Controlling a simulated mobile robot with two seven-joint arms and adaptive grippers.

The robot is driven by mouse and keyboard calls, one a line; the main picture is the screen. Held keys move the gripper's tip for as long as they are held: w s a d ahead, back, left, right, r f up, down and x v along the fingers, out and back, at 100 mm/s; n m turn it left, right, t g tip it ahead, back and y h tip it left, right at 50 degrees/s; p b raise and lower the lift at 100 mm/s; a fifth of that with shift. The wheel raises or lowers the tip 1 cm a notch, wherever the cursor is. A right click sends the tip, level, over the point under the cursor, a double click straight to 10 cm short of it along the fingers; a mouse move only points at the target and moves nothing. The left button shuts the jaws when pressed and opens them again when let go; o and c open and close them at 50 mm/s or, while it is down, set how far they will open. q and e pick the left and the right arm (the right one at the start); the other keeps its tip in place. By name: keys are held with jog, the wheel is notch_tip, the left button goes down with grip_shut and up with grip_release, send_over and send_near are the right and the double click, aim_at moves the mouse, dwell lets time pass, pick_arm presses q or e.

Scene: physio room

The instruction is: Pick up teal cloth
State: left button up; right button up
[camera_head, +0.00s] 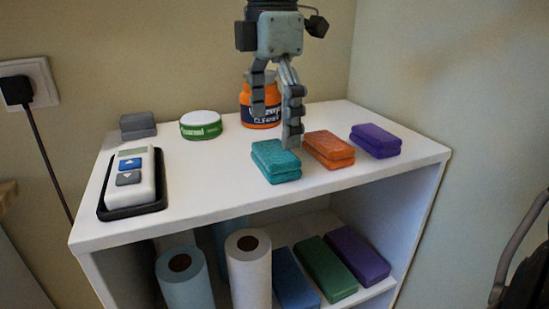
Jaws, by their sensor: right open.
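The teal cloth (276,161) is a folded, textured block lying at the front middle of the white shelf unit's top. My right gripper (276,130) reaches down from the top of the picture with its fingers apart and nothing between them. Its right finger overlaps the cloth's back right corner in the picture; I cannot tell whether it touches. Its left finger ends higher, in front of the orange jar. My left gripper is not in view.
An orange folded cloth (328,149) lies just right of the teal one, then a purple one (376,140). Behind stand an orange jar (261,118) and a green-white tin (201,125). A remote in a black tray (132,182) and a grey block (138,126) are left.

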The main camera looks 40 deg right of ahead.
aim_at(275, 150)
notch_tip(275, 150, down, 4)
jog(key=shift+s+d, duration=0.1)
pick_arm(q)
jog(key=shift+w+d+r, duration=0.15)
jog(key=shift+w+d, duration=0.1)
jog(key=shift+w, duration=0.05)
pick_arm(e)
jog(key=c, duration=1.2)
jog(key=shift+o, duration=0.2)
jog(key=shift+r, duration=0.5)
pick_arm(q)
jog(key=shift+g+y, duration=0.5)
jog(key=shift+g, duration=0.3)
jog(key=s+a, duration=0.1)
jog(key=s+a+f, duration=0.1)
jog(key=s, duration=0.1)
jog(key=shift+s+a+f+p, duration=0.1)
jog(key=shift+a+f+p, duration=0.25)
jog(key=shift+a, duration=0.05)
pick_arm(e)
notch_tip(275, 150, up, 9)
